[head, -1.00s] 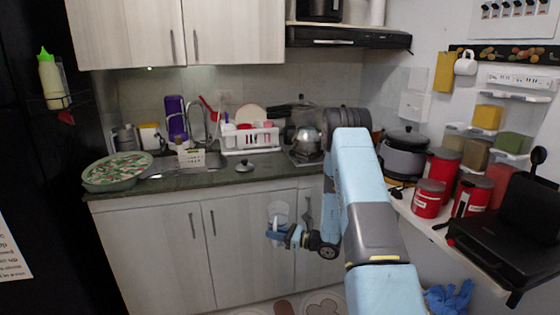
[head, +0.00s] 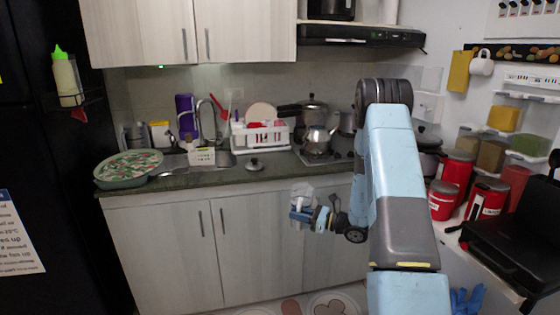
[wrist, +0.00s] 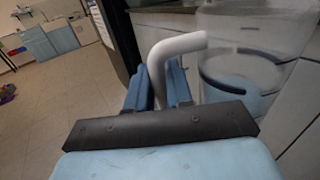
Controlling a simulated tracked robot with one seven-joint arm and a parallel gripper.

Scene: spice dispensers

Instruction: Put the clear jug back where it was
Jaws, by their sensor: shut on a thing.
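The clear jug (head: 302,190) hangs in front of the lower cabinets in the head view, just below the counter edge. In the wrist view, its clear body (wrist: 240,55) fills the upper right and its pale bent handle (wrist: 170,50) stands between the blue fingers. My gripper (head: 304,213) is shut on the handle; it also shows in the wrist view (wrist: 165,85). The jug looks roughly upright. Its underside is partly hidden by my gripper in the head view.
The dark counter (head: 220,173) holds a green patterned tray (head: 128,167), a white dish rack (head: 262,137), a small lid (head: 254,164) and a kettle (head: 319,140) on the stove. Red canisters (head: 441,205) and a black grill (head: 512,235) stand at right. Bare counter shows around the lid.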

